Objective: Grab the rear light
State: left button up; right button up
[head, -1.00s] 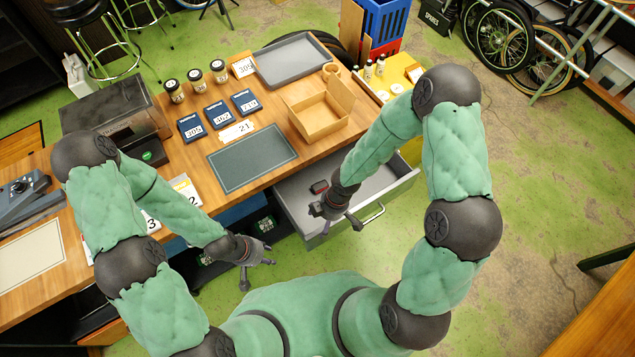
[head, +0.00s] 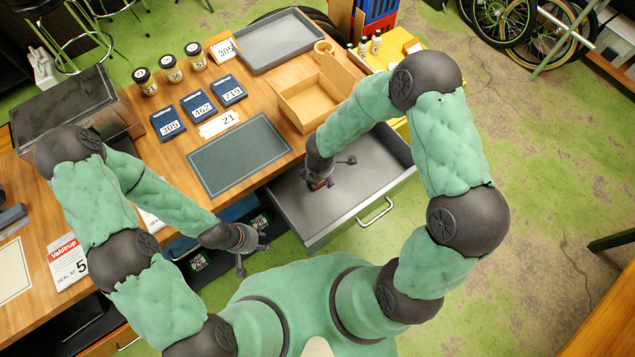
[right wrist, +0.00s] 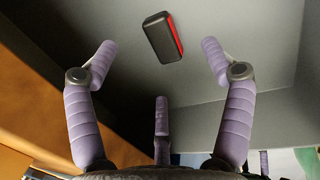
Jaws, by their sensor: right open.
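The rear light is a small dark block with a red side, lying on the grey floor of the open drawer (head: 350,215). The right wrist view shows the rear light (right wrist: 160,38) just beyond and between my spread fingertips, not touched by them. In the head view only a bit of its red (head: 321,185) shows beside my right gripper, which hides the rest. My right gripper (head: 334,172) is open and empty, reaching down into the drawer; its fingers also show in the right wrist view (right wrist: 157,62). My left gripper (head: 254,257) is open and empty, left of the drawer.
The bench edge and drawer walls stand close to my right gripper.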

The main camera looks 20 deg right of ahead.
jog(key=f+b, duration=0.1)
jog(key=f, duration=0.1)
jog(key=w+f, duration=0.1)
jog(key=f, duration=0.1)
jog(key=f+b, duration=0.1)
jog(key=f, duration=0.1)
jog(key=shift+w+a+f+b, duration=0.25)
jog(key=shift+f+b, duration=0.1)
jog(key=shift+r, duration=0.1)
jog(key=c, duration=1.3)
